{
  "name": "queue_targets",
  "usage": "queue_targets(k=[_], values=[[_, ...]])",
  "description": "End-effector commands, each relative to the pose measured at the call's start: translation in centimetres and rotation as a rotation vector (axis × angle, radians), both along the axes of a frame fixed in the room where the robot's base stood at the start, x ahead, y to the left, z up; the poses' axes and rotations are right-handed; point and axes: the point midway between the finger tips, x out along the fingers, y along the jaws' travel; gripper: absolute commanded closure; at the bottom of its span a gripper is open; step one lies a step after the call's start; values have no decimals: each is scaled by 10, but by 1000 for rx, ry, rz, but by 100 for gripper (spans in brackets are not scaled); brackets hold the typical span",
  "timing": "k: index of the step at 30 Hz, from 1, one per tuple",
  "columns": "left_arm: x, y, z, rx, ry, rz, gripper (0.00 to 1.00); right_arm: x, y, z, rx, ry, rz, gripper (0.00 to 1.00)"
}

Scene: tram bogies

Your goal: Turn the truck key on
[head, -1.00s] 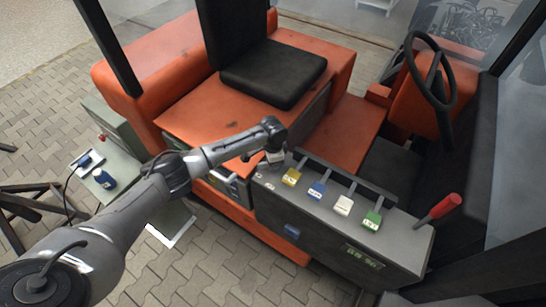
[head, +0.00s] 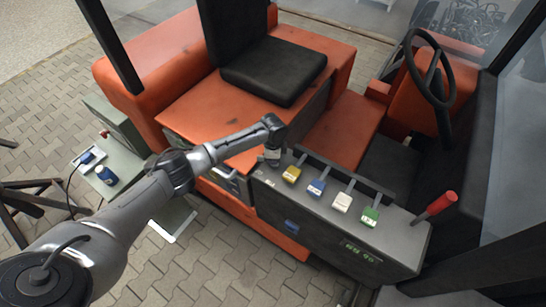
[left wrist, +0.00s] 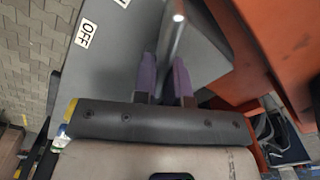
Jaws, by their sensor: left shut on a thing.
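My left gripper (head: 272,160) is at the left end of the truck's grey control panel (head: 320,225), beside the yellow lever tag. In the left wrist view, its two purple fingers (left wrist: 166,82) are closed around a slim grey piece (left wrist: 172,42) with a bright end. It stands at the panel and looks like the truck key, though the fingers hide much of it. A white OFF label (left wrist: 87,33) lies on the panel to the left of the fingers, and a second label is cut off at the top edge. My right gripper is not in view.
Levers with yellow (head: 291,174), blue (head: 316,188), white (head: 342,202) and green (head: 370,217) tags line the panel to the right. A red-handled lever (head: 440,203) is at its far end. The black seat (head: 273,72) and steering wheel (head: 430,70) stand behind.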

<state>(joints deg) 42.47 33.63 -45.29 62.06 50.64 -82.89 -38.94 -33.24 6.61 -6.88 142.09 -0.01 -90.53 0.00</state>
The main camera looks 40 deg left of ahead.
Motion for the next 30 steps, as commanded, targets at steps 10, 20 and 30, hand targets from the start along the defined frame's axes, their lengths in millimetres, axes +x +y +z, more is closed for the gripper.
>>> queue_targets(k=[10, 20, 30], values=[[0, -1, 1, -2, -1, -4, 75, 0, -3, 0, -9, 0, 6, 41], [0, 0, 0, -1, -1, -2, 62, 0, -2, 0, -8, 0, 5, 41], [1, 0, 35, -1, -4, -3, 62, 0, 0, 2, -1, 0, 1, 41]])
